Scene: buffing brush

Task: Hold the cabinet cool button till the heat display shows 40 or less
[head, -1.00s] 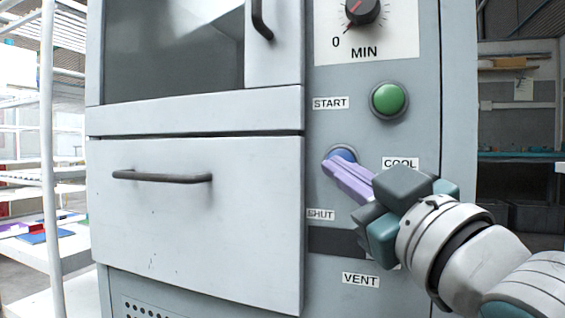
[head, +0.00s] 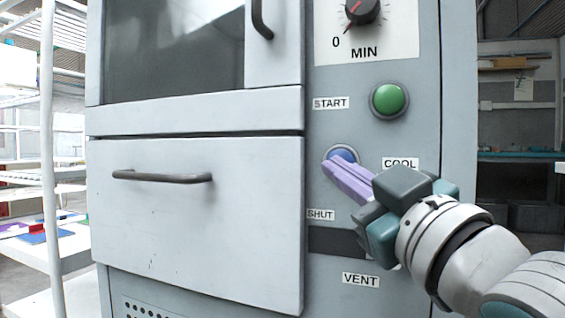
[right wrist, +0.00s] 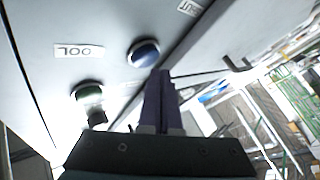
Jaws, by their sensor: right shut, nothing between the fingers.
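The blue cool button (head: 344,155) sits on the grey cabinet's control panel, left of the COOL label (head: 400,163). My right gripper (head: 328,168) is shut and empty. Its purple fingers overlap the button's lower part in the head view. In the right wrist view the round blue button (right wrist: 143,52) shows just past the tips of the shut fingers (right wrist: 160,74). I cannot tell whether the tips touch it. The heat display is not in view, and neither is my left gripper.
The green start button (head: 389,99) is above the cool button, with a timer knob (head: 362,10) higher up. A drawer with a dark handle (head: 162,177) is to the left. A white shelf rack (head: 50,150) stands at the far left.

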